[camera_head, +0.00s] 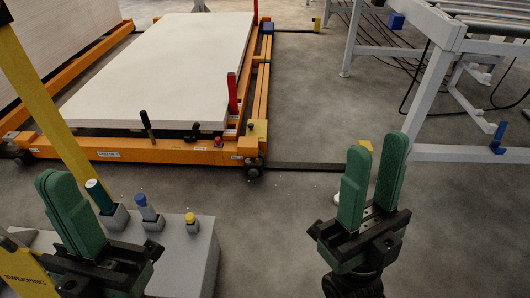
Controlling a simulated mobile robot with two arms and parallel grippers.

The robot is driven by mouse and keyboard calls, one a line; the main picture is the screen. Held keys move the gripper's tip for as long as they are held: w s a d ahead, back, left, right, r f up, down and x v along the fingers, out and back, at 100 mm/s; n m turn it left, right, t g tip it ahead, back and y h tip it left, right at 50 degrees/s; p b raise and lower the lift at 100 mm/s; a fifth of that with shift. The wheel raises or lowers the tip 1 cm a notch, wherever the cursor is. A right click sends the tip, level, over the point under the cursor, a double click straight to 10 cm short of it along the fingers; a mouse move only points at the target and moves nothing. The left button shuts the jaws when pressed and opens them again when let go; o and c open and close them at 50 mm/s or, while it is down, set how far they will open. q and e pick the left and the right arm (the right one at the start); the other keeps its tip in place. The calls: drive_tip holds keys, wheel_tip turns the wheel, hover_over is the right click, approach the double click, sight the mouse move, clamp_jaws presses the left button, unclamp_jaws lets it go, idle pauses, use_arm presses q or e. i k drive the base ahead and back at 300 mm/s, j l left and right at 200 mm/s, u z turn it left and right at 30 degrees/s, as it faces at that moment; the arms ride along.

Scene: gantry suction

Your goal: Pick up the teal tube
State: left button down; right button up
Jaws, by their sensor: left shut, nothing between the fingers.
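The teal tube (98,193), with a pale ring near its top, stands in a small grey holder on a grey block (193,255) at the lower left. My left gripper (52,182) has its green fingers together with nothing between them. It is just left of the teal tube and partly in front of the block; I cannot tell whether they touch. My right gripper (372,165) has its green fingers apart, with an empty gap, over the floor well to the right of the block.
A blue tube (146,208) and a yellow-topped piece (191,219) stand in holders right of the teal tube. A yellow post (38,100) rises at the left. An orange frame (140,150) bears a white slab (165,65) behind.

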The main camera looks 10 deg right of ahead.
sight(94, 187)
drive_tip(key=i+l, duration=0.25)
drive_tip(key=i, duration=0.2)
drive_tip(key=i+l+u, duration=0.1)
drive_tip(key=i+l, duration=0.2)
drive_tip(key=i, duration=0.15)
drive_tip(key=i+l, duration=0.25)
drive_tip(key=i, duration=0.15)
drive_tip(key=k+l, duration=0.1)
drive_tip(key=l, duration=0.2)
drive_tip(key=k+l, duration=0.15)
drive_tip(key=l, duration=0.2)
drive_tip(key=i+j+u, duration=0.1)
drive_tip(key=u, duration=1.75)
drive_tip(key=i+u, duration=0.25)
drive_tip(key=i, duration=0.15)
drive_tip(key=k+j, duration=0.1)
drive_tip(key=j, duration=0.45)
